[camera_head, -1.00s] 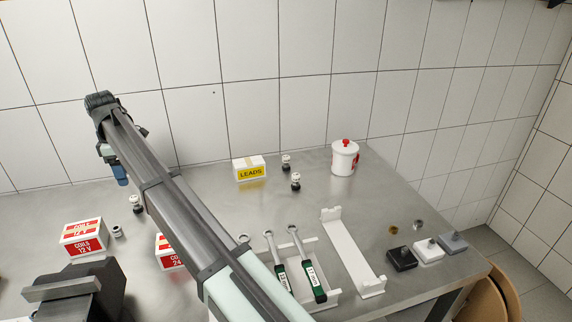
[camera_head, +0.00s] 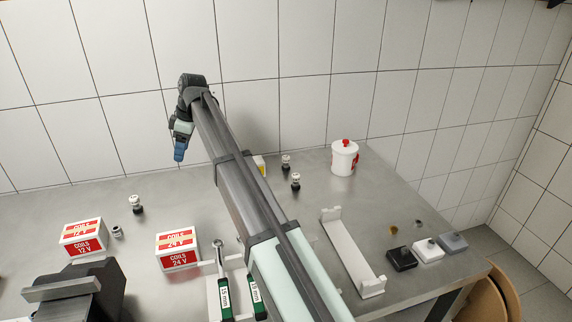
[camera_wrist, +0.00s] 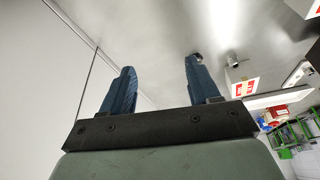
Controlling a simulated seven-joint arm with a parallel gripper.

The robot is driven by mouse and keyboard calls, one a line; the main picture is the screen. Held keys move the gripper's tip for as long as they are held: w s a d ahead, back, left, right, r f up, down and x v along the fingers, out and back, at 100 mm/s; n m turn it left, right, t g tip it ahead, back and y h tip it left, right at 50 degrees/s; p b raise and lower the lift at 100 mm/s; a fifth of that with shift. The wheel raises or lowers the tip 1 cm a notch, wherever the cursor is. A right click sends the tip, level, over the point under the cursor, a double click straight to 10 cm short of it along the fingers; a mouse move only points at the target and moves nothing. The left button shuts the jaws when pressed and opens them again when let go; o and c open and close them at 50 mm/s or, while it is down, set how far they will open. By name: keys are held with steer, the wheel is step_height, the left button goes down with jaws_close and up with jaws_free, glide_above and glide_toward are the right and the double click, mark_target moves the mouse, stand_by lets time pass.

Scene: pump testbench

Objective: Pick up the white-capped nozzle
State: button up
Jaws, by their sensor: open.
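A small nozzle with a white cap and dark base (camera_head: 136,204) stands upright on the bench, behind the 12 V coils box. Two similar small pale-and-dark nozzles stand further right, one at the back (camera_head: 286,163) and one nearer (camera_head: 295,182); their cap colours are hard to tell. My gripper (camera_head: 179,154) hangs above the back of the bench, right of the first nozzle and apart from it. In the wrist view my gripper (camera_wrist: 160,70) is open and empty between its blue fingers. A small part (camera_wrist: 196,57) shows partly behind the right fingertip.
The 12 V coils box (camera_head: 84,238), a small grey fitting (camera_head: 117,231) and the 24 V coils box (camera_head: 178,250) stand at left. A white jar (camera_head: 344,158) and an empty white rack (camera_head: 350,250) are at right. A tiled wall (camera_head: 290,60) closes the back.

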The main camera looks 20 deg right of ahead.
steer(key=s+d+r+m+t+y, duration=0.1)
steer(key=s+d+m+t, duration=0.15)
steer(key=d, duration=1.25)
steer(key=s+d+r+m+t+y, duration=0.1)
steer(key=s+d+m+t+y, duration=0.2)
steer(key=d, duration=1.1)
steer(key=s+d+r+m+t, duration=0.1)
steer(key=d+m+t, duration=0.3)
steer(key=d, duration=1.1)
steer(key=n, duration=0.1)
glide_toward(287, 157)
steer(key=x, duration=0.3)
steer(key=shift+w+f, duration=0.1)
steer(key=shift+f, duration=0.45)
steer(key=shift+r+x, duration=0.2)
steer(key=shift+x, duration=1.2)
steer(key=shift+r+x, duration=0.2)
steer(key=shift+x, duration=1.2)
steer(key=shift+w+a, duration=0.1)
steer(key=shift+a, duration=0.1)
steer(key=shift+c, duration=0.2)
jaws_close()
steer(key=shift+t+y, duration=0.25)
steer(key=shift+y, duration=0.05)
